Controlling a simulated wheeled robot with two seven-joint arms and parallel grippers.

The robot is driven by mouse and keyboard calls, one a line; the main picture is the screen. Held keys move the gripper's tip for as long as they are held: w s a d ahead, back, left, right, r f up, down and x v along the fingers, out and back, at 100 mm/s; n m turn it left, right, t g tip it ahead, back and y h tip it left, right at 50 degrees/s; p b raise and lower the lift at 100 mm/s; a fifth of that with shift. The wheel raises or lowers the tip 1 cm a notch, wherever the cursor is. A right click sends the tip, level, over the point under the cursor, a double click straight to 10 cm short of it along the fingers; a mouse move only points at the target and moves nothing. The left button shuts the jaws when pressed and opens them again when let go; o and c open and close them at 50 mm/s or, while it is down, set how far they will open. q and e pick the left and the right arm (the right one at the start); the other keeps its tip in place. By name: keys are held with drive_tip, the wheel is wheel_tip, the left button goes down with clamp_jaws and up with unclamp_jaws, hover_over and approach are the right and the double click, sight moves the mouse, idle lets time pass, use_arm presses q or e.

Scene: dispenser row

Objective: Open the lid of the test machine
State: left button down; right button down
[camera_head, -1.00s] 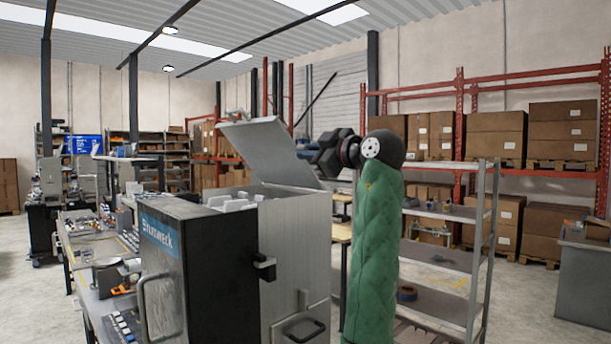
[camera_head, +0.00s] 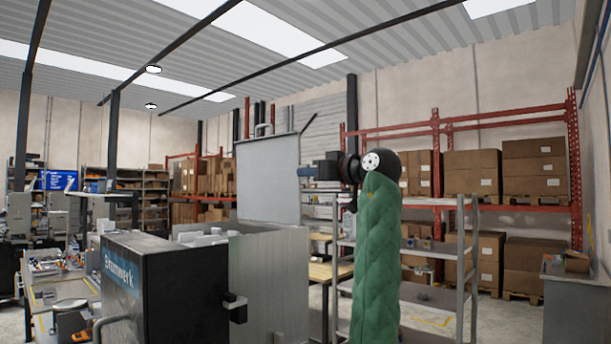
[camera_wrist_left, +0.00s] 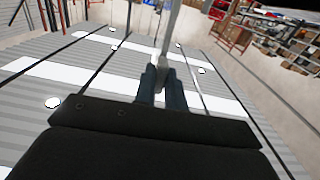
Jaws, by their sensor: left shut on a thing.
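The test machine (camera_head: 175,285) has a black front with a blue label and a grey metal body. Its grey lid (camera_head: 268,182) stands roughly upright at the back of the open top, with a small handle on its upper edge. My left gripper (camera_head: 305,172) is at the lid's right edge, on the end of my green-sleeved arm. In the left wrist view, its two dark fingers (camera_wrist_left: 162,88) are closed on the lid's thin edge (camera_wrist_left: 170,40). My right gripper is not in view.
White items (camera_head: 205,237) show in the machine's open top. A workbench (camera_head: 60,300) with small parts stands at left. A grey shelf rack (camera_head: 440,280) stands behind my arm at right. Red racks with cartons (camera_head: 470,172) line the back wall.

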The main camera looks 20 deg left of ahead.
use_arm(q)
drive_tip(key=shift+w+d, duration=0.1)
drive_tip(key=shift+w, duration=0.1)
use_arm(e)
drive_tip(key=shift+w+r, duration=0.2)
use_arm(q)
drive_tip(key=shift+f, duration=0.1)
drive_tip(key=c, duration=1.5)
unclamp_jaws()
drive_tip(key=shift+o, duration=0.2)
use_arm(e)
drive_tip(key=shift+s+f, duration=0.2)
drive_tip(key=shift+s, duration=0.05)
